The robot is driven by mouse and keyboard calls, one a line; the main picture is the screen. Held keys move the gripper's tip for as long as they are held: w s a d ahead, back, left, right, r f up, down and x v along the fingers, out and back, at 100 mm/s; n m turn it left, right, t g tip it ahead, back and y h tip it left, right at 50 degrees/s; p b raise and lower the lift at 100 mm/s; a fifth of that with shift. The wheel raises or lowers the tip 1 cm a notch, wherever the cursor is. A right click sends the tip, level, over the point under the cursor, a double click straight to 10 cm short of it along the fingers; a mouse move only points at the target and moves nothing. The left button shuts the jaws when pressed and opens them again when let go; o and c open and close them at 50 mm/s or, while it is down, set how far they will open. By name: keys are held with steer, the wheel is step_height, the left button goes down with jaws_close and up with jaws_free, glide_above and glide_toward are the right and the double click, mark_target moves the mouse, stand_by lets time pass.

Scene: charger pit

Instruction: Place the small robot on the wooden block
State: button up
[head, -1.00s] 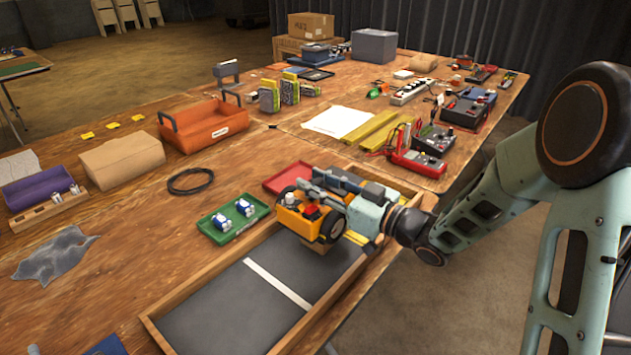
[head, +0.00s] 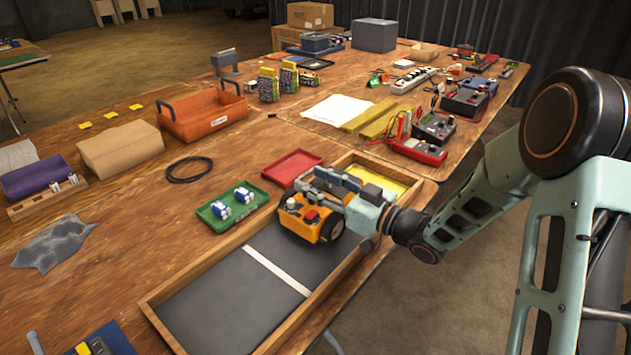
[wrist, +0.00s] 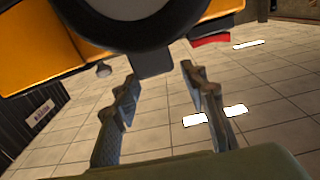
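The small robot (head: 306,217) is orange-yellow with dark wheels and a red part on top. In the head view it is at the far end of the dark mat in the wooden-framed pit. My gripper (head: 335,186) reaches it from the right. In the wrist view the small robot's orange body and large wheel (wrist: 135,10) fill the top, and a dark part of it lies between the tips of my fingers (wrist: 158,76). The fingers seem closed on that part; the contact is partly hidden. I cannot clearly make out a wooden block; the space under the small robot is hidden.
The pit (head: 225,300) has raised wooden walls and a white line across its mat. A yellow area (head: 385,182) lies behind my gripper. A green tray (head: 213,218) and a red tray (head: 290,168) stand beside it. The mat's near part is clear.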

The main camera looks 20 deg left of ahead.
steer(key=shift+o, duration=0.2)
steer(key=shift+r, duration=0.1)
steer(key=shift+r+p, duration=0.25)
steer(key=shift+p, duration=0.05)
steer(key=v, duration=1.2)
steer(key=shift+f+p, duration=0.2)
steer(key=shift+p, duration=0.1)
